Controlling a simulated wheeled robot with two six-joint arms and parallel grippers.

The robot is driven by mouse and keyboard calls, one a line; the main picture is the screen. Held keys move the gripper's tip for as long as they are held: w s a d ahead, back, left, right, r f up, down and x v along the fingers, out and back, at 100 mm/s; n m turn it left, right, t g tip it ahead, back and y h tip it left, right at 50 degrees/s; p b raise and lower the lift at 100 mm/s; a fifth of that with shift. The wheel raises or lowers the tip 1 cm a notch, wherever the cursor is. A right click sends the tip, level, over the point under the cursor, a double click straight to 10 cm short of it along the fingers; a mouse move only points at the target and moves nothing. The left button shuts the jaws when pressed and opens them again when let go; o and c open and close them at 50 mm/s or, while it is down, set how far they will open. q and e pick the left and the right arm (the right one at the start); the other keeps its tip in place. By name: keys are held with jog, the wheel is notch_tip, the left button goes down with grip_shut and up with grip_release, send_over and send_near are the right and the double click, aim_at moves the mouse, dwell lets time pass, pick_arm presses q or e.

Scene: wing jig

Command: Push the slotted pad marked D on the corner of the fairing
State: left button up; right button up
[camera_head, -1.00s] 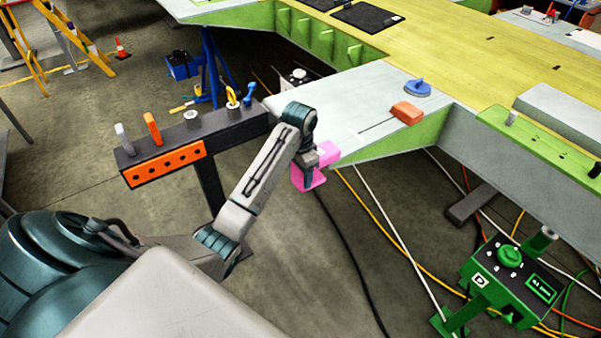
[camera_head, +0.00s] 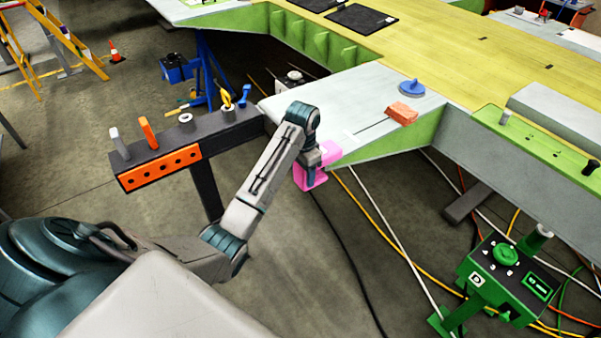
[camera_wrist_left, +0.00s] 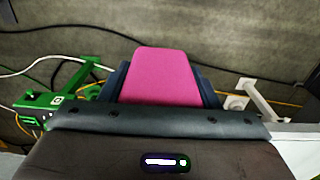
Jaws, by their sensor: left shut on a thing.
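The pink slotted pad (camera_head: 311,178) is at the near left corner of the pale grey fairing panel (camera_head: 345,100) in the head view. My left gripper (camera_head: 312,160) is shut on it. The pad overlaps the corner in the picture; I cannot tell whether its slot is around the edge or only beside it. In the left wrist view the pad (camera_wrist_left: 160,75) sits between the dark fingers, and a pale surface (camera_wrist_left: 300,150) shows at the lower right. No letter is readable on the pad. My right gripper is not in view.
A dark rack (camera_head: 180,140) with an orange front stands left of the fairing. An orange block (camera_head: 401,113) and a blue disc (camera_head: 411,88) lie on the panel. A green box marked D (camera_head: 505,275) stands lower right. Cables (camera_head: 385,220) cross the floor.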

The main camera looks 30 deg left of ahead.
pick_arm(q)
jog(key=shift+w+d, duration=0.25)
jog(key=shift+w, duration=0.35)
jog(key=shift+w, duration=0.1)
jog(key=shift+w+d, duration=0.15)
jog(key=shift+w, duration=0.1)
jog(key=shift+w+d+f, duration=0.15)
jog(key=shift+w+d, duration=0.1)
jog(key=shift+w, duration=0.35)
jog(key=shift+w+d, duration=0.15)
jog(key=shift+w, duration=0.2)
jog(key=o, duration=1)
jog(key=shift+w, duration=0.1)
jog(key=shift+o, duration=0.7)
jog(key=shift+w+d, duration=0.1)
jog(key=shift+w, duration=0.05)
